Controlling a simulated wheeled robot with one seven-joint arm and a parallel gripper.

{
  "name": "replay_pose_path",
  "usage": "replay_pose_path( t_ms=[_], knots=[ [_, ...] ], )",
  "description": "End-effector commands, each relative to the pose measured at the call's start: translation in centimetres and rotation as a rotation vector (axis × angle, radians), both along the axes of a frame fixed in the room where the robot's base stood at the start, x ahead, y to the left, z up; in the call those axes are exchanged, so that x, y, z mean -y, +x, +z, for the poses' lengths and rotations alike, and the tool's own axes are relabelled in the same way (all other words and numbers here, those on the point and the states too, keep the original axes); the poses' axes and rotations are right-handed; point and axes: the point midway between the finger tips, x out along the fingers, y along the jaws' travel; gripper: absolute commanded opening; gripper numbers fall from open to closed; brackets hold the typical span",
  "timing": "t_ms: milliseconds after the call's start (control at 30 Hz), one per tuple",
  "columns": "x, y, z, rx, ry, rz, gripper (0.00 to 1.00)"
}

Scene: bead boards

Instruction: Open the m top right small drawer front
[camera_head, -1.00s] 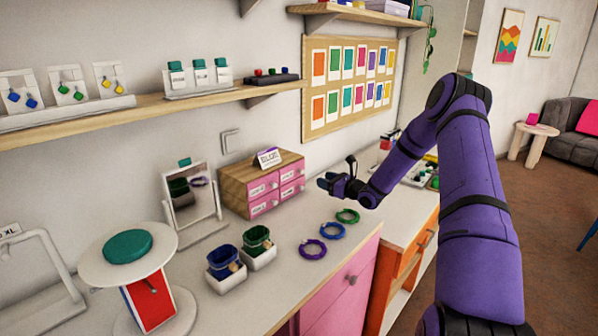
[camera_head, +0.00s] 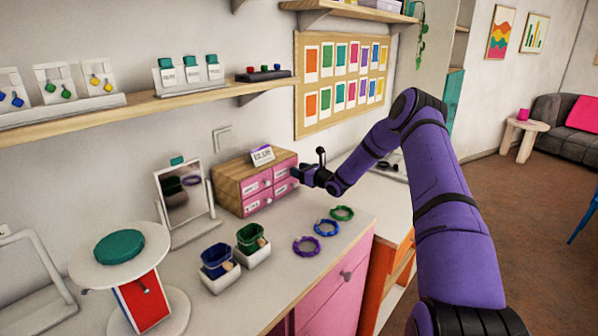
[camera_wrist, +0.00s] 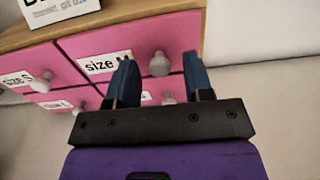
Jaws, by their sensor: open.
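The small pink drawer unit (camera_head: 223,187) with a wooden case stands on the counter against the wall. In the wrist view its top right drawer front (camera_wrist: 142,62) carries a label beginning "size" and a pale round knob (camera_wrist: 159,64). My gripper (camera_head: 299,173) is at the unit's right front side. In the wrist view my gripper (camera_wrist: 160,75) has two blue fingers apart, with the knob showing between them and nothing held. The left finger hides part of the label. I cannot tell how near the fingertips are to the knob. The drawers look closed.
A sign card (camera_head: 262,155) stands on top of the unit. A mirror (camera_head: 185,197) is to its left. Purple (camera_head: 306,246), blue (camera_head: 326,228) and green (camera_head: 342,213) bead rings lie on the counter in front, with two small bins (camera_head: 222,283) nearby.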

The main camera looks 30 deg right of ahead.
Motion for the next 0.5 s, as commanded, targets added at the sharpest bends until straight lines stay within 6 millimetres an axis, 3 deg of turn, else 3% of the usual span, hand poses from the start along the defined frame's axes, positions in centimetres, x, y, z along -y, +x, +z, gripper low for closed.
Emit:
replay_pose_path(
  t_ms=[267,500],
  knots=[
    [-0.06,0.17,0.01,0.0,0.0,0.0,0.47],
    [-0.07,0.16,0.0,0.0,0.0,0.0,0.0]
  ],
)
